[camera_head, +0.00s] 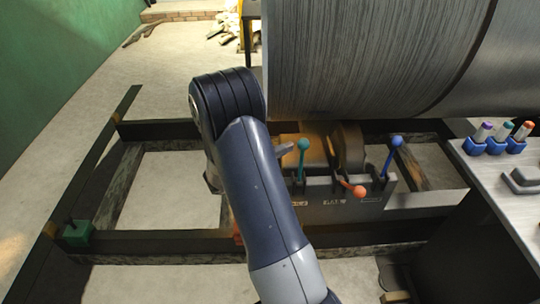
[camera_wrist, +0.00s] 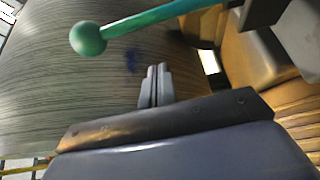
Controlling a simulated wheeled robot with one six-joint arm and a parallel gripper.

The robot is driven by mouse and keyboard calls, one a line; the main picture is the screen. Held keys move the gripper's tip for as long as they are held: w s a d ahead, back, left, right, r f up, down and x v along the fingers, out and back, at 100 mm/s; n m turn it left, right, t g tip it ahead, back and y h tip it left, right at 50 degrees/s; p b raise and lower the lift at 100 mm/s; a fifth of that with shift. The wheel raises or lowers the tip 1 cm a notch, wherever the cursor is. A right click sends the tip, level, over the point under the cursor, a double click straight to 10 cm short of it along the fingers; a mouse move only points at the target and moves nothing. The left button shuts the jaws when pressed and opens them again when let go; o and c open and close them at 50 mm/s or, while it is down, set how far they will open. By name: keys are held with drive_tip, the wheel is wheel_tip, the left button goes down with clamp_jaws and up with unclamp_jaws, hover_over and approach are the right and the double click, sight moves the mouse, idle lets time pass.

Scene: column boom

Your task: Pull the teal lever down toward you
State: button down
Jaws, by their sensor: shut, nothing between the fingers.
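The teal lever (camera_head: 302,157) stands nearly upright on the dark lever panel, its round knob at the top. In the wrist view the lever (camera_wrist: 150,18) crosses the top of the picture, with its knob at the left end. My gripper (camera_wrist: 158,70) is shut and empty, its fingertips apart from the lever in that picture. In the head view the gripper's grey tip (camera_head: 285,149) shows just left of the teal knob, the rest being hidden behind my arm. I cannot tell whether it touches the lever.
An orange-red lever (camera_head: 355,190) leans low toward me, and a blue lever (camera_head: 391,158) stands upright at the right. A large grey drum (camera_head: 370,60) is behind and above. At the right, a workbench (camera_head: 490,180) holds several blue holders. Dark frame beams surround the panel.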

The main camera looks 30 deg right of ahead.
sight(301, 164)
drive_tip(key=shift+s, duration=1.9)
drive_tip(key=shift+f+b, duration=0.1)
drive_tip(key=shift+b, duration=0.25)
